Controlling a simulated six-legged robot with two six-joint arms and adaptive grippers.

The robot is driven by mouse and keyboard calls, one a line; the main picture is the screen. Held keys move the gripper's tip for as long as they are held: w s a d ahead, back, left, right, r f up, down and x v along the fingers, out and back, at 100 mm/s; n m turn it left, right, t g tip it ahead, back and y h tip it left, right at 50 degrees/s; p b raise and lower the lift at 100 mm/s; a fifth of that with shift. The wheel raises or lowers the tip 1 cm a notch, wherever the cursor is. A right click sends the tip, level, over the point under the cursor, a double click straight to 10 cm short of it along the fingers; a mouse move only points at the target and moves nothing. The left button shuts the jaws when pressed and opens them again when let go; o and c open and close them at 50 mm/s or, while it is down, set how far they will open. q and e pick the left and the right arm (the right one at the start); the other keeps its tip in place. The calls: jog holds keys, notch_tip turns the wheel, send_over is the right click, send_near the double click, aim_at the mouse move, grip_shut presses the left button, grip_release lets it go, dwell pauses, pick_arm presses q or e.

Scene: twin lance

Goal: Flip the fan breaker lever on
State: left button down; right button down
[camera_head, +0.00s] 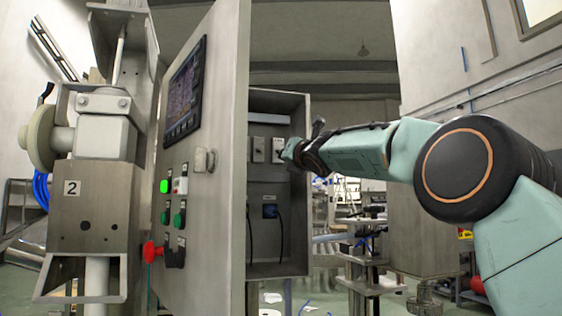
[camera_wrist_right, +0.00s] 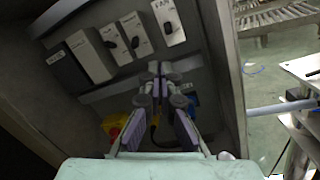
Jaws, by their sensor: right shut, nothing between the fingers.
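The fan breaker (camera_wrist_right: 168,25), a white module marked FAN, is the rightmost in a row on the back wall of the open cabinet in the right wrist view. Its small dark lever (camera_wrist_right: 168,28) sits near the module's middle; I cannot tell whether it is up or down. In the head view the breaker (camera_head: 277,152) is partly behind my right gripper (camera_head: 285,152). In the wrist view the right gripper (camera_wrist_right: 160,70) is shut and empty, its fingertips below the fan breaker; contact is not visible. My left gripper is not in view.
Other breakers (camera_wrist_right: 134,35) sit left of the fan one. The cabinet's side wall (camera_wrist_right: 226,70) is close on the right. Below are a yellow-and-red switch (camera_wrist_right: 115,126) and a blue socket (camera_head: 269,211). The open door (camera_head: 215,120) stands left, with a screen and buttons.

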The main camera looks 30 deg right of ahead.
aim_at(278, 152)
jog(key=n, duration=0.1)
jog(key=d+n, duration=0.1)
jog(key=n, duration=0.2)
jog(key=shift+s+d+g+h, duration=0.15)
jog(key=shift+d+g+h, duration=0.15)
jog(key=shift+h, duration=0.1)
jog(key=p+x, duration=1)
jog(key=p, duration=0.3)
dwell(0.5)
dwell(0.3)
jog(key=shift+a+p, duration=0.2)
jog(key=shift+p, duration=0.2)
